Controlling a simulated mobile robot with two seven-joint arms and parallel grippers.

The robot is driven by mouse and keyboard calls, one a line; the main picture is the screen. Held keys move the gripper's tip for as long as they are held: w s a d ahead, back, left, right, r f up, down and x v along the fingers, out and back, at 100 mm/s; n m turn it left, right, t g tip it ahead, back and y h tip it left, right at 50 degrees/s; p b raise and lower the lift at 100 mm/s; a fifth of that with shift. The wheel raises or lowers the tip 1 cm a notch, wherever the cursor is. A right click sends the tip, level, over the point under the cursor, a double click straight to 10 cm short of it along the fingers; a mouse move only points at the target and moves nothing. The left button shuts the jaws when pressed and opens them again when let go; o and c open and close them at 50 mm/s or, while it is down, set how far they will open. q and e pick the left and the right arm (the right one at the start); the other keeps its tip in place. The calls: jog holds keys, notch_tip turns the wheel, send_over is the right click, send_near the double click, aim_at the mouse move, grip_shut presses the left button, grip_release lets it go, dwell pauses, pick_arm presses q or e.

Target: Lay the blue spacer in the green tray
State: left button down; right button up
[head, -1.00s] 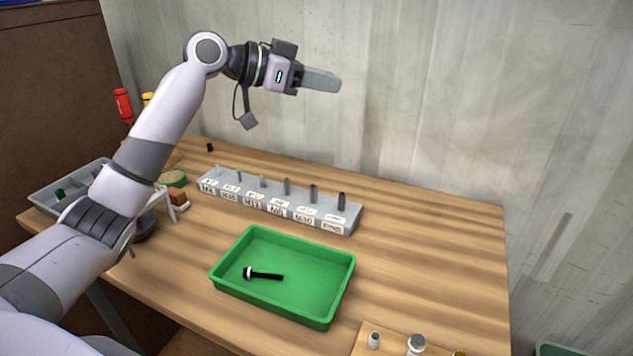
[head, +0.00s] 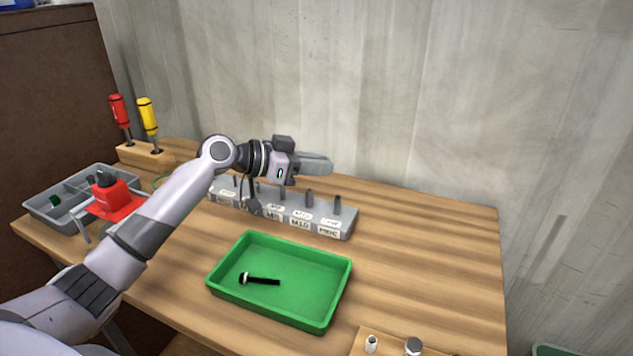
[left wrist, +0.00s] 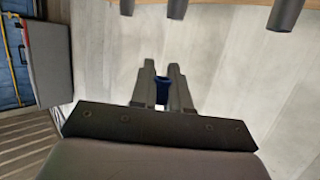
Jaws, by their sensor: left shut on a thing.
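The fingers hide the spacer in the head view. The green tray (head: 308,291) lies on the table in front of the gripper and lower. A black bolt (head: 262,282) with a pale ring near its head lies in the tray. My right gripper is not in view.
A grey labelled rack (head: 345,222) with several upright pegs stands behind the tray. At the left are a grey divided bin (head: 42,208), a red device (head: 110,197) and red and yellow screwdrivers (head: 148,117). A wooden board (head: 390,349) with fittings is at the front. The table's right side is clear.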

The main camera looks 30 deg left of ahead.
pick_arm(q)
jog(key=shift+f, duration=2.1)
jog(key=shift+f+b, duration=0.2)
jog(key=shift+b, duration=0.15)
jog(key=c, duration=1.1)
grip_release()
